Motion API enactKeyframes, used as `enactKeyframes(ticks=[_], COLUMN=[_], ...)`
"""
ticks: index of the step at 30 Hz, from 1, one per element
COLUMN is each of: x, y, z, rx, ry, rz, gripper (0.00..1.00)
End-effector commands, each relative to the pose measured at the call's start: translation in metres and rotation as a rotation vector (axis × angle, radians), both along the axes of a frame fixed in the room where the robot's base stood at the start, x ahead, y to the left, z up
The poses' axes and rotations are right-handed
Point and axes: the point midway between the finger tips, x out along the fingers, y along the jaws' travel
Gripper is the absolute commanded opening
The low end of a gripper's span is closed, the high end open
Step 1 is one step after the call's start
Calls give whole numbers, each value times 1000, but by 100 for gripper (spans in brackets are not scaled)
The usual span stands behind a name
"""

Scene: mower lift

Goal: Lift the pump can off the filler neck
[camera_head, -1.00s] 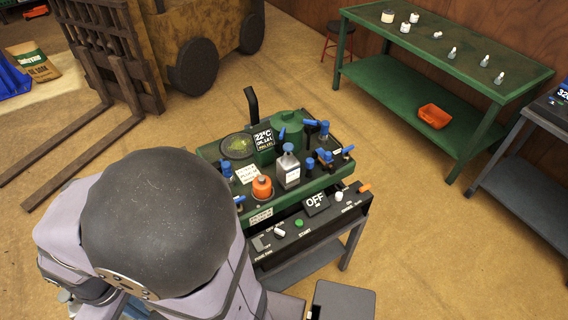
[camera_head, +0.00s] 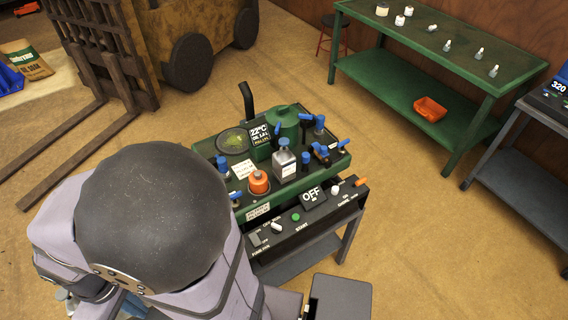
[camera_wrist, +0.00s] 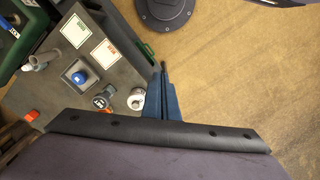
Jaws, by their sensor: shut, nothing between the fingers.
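On the green-topped bench unit (camera_head: 262,210) in the head view stands a grey, blue-capped can (camera_head: 284,166) with a white label. It looks upright and may be the pump can, but I cannot tell for certain. An orange fitting (camera_head: 259,183) sits to its left. I cannot make out the filler neck, which may be hidden under a can. My gripper (camera_wrist: 164,72) shows in the wrist view, its blue fingers shut and empty, pointing past a grey panel's edge towards the floor.
In the head view, a control box (camera_head: 300,215) reads OFF. A green table (camera_head: 440,50) holds small bottles, with an orange bin (camera_head: 430,109) below. Floor between is clear.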

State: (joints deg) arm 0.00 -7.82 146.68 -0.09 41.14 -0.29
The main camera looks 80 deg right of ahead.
Motion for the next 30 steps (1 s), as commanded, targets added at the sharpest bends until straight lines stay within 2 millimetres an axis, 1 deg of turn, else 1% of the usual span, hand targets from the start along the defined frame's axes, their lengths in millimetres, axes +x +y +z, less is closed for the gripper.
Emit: enactKeyframes(ticks=[2,3,5,6,8,9,12,20,23,26,29,30], x=[0,0,0,0,0,0,0,0,5,20,46,58], y=[0,0,0,0,0,0,0,0,-5,-21,-52,-70], z=[0,0,0,0,0,0,0,0,-1,-2,-4,-5], rx=[0,0,0,0,0,0,0,0,-6,-26,-61,-80], ry=[0,0,0,0,0,0,0,0,-11,-46,-110,-145], rz=[0,0,0,0,0,0,0,-1,-15,-52,-118,-151], gripper=[0,2,17,26,41,50,70,70,70,70,70,70])
